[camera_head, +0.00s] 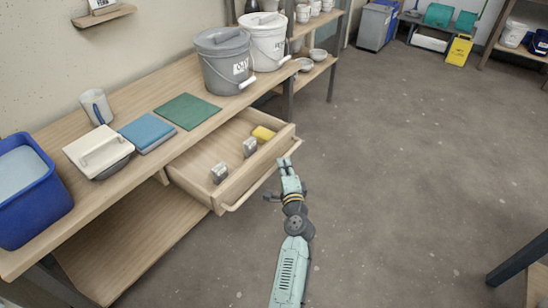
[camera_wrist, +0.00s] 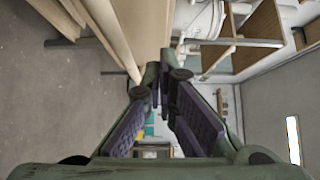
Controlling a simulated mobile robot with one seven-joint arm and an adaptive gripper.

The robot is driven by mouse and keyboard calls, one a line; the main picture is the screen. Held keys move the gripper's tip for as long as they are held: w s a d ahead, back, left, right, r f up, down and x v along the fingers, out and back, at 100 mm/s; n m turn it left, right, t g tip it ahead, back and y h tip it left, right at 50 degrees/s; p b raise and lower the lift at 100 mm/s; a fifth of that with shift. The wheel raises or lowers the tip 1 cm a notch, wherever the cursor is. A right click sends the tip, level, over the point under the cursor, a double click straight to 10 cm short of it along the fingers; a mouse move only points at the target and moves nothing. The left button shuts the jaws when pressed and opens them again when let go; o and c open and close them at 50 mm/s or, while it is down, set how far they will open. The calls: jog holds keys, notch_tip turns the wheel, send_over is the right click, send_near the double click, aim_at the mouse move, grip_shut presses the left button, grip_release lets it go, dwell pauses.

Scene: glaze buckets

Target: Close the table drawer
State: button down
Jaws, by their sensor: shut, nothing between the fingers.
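The wooden table drawer (camera_head: 208,153) is pulled out from under the table top (camera_head: 172,97). A long pale bar handle (camera_head: 248,189) runs along its front. Inside the drawer lie two small grey metallic items (camera_head: 219,173) and a yellow block (camera_head: 263,134). My gripper (camera_head: 287,162) is at the drawer's front, close to the right end of the handle. Contact with the drawer cannot be told. In the wrist view my gripper (camera_wrist: 163,78) has its fingertips together with nothing between them. Pale wood (camera_wrist: 110,30) passes close beside the fingers there.
On the table stand a blue bin (camera_head: 33,200), a white-lidded box (camera_head: 98,150), a cup (camera_head: 97,106), blue and green flat pieces, and grey and white buckets (camera_head: 222,62). A shelf rack stands behind. The floor (camera_head: 400,180) right of the drawer is clear.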

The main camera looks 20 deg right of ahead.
aim_at(271, 150)
jog(key=shift+w+a+p, duration=0.35)
jog(key=shift+w+a, duration=0.25)
jog(key=shift+w, duration=0.25)
jog(key=shift+w+a+p, duration=0.3)
jog(key=shift+w+a, duration=0.3)
jog(key=shift+w, duration=0.2)
jog(key=shift+w+a, duration=0.1)
